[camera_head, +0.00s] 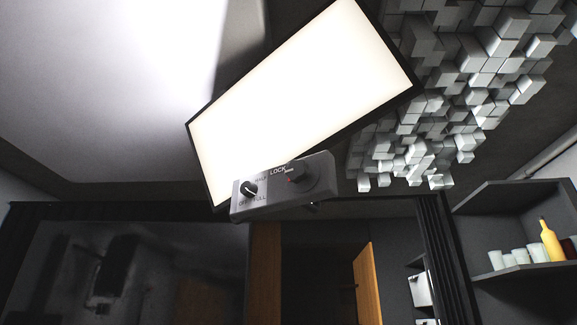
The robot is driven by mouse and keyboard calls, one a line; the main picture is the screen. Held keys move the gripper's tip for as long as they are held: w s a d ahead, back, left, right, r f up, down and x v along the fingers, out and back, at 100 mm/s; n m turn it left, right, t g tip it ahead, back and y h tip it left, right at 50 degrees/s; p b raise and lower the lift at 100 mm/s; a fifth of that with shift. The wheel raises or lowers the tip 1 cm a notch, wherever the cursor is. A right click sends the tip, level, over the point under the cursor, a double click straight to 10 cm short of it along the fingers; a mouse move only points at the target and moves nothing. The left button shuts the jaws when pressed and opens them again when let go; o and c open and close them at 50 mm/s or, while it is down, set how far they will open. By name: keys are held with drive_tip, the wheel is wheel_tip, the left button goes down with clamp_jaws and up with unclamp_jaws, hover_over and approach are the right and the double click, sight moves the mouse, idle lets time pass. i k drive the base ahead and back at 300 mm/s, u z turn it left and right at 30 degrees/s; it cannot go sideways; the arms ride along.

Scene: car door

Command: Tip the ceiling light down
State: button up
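The ceiling light is a bright, lit white rectangular panel (300,95) with a thin dark frame, hanging at a slant in the upper middle of the head camera view. A grey control box (275,207) sits in front of the panel's lower edge. Its left dial (248,189) has a white pointer and the words OFF, HALF and FULL around it. A dark knob (304,174) with a small red mark sits beside the word LOCK on its right. A small dark part shows under the box, too small to identify. My gripper is not in view.
Grey blocks (445,90) cover the ceiling to the right of the panel. A dark shelf (520,268) with several pale cups (510,260) and a yellow bottle (551,240) stands at lower right. A wooden door panel (367,285) and dark curtains are below. Space below the box looks open.

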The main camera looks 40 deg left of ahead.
sight(338, 73)
drive_tip(key=u, duration=0.85)
drive_tip(key=i, duration=0.8)
drive_tip(key=u, duration=0.95)
